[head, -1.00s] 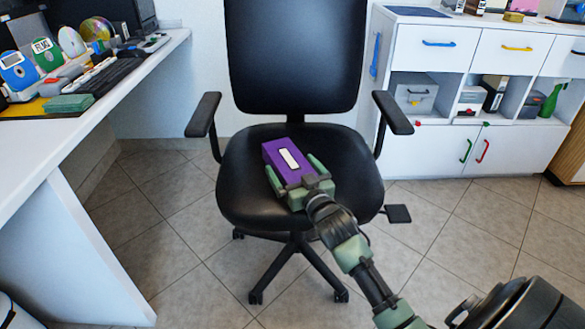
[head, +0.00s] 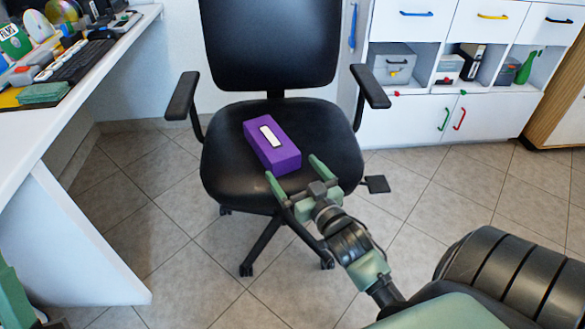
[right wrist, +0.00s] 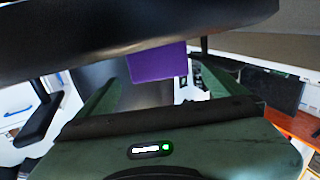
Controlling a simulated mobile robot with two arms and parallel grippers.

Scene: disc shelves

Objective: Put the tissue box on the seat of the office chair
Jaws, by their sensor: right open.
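The purple tissue box (head: 272,144) with a white strip on top rests on the black seat (head: 225,170) of the office chair, near its middle. In the right wrist view the box (right wrist: 158,63) shows beyond the fingers, apart from the palm. My right gripper (head: 292,170) is open and empty at the front edge of the seat, its fingertips close to the near end of the box. Whether a fingertip touches the box I cannot tell. My left gripper is not clearly in view.
The chair has armrests on both sides (head: 182,96) (head: 370,86). A white desk (head: 75,150) with a keyboard and other items stands at the left. A white cabinet (head: 405,122) stands behind at the right. The tiled floor (head: 455,205) is free at the right.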

